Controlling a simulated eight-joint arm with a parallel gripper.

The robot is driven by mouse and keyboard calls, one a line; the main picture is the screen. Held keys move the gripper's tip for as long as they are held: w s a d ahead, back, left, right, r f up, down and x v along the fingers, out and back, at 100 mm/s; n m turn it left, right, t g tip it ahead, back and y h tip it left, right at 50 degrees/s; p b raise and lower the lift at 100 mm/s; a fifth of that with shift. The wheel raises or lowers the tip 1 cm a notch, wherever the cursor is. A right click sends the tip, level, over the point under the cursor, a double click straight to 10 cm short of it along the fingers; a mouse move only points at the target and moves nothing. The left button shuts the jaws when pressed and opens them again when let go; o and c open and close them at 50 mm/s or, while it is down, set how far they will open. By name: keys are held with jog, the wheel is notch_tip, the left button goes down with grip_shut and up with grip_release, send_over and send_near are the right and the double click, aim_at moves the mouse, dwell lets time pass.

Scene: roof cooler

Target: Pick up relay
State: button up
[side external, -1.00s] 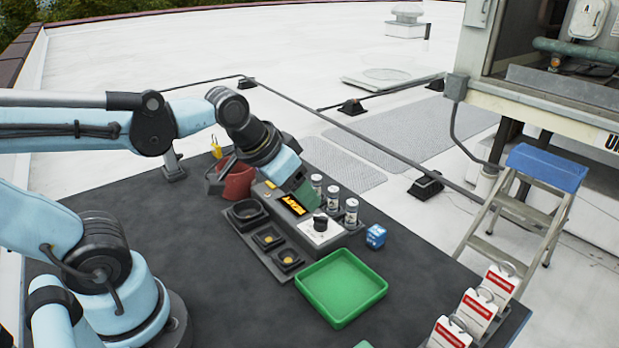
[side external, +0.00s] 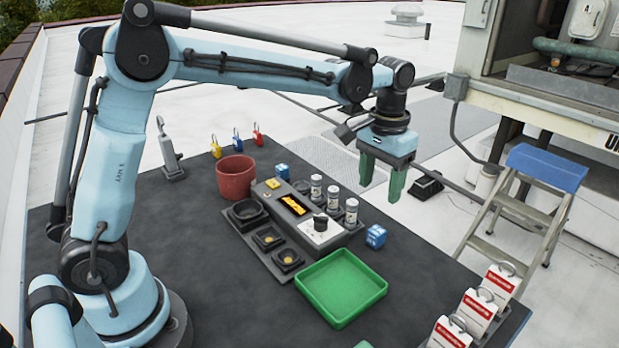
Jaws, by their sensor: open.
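Two small blue blocks with white markings look like relays, though I cannot read their labels. One blue block (side external: 375,236) sits on the dark mat at the right end of the instrument box. The other blue block (side external: 282,171) is at the box's far left end, beside the red cup. My gripper (side external: 380,190) has green fingers that point down and stand apart with nothing between them. It hangs in the air, appearing above the right blue block in the picture. Its exact height and depth are hard to tell.
The instrument box (side external: 284,207) holds three white cylinders (side external: 333,196) and a black knob. Dark sockets (side external: 267,238) line its front. A green tray (side external: 341,287) lies in front. A red cup (side external: 236,176), coloured padlocks and red-white tags (side external: 478,305) stand around. The mat's front left is clear.

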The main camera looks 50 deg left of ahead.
send_over(377, 230)
jog(key=f, duration=0.4)
jog(key=s+f, duration=0.1)
jog(key=f, duration=0.2)
jog(key=shift+w+f, duration=0.25)
jog(key=shift+f, duration=1.05)
jog(key=shift+w+f, duration=0.25)
jog(key=shift+f, duration=1)
jog(key=shift+c, duration=0.2)
jog(key=c, duration=1.1)
jog(key=shift+r, duration=0.1)
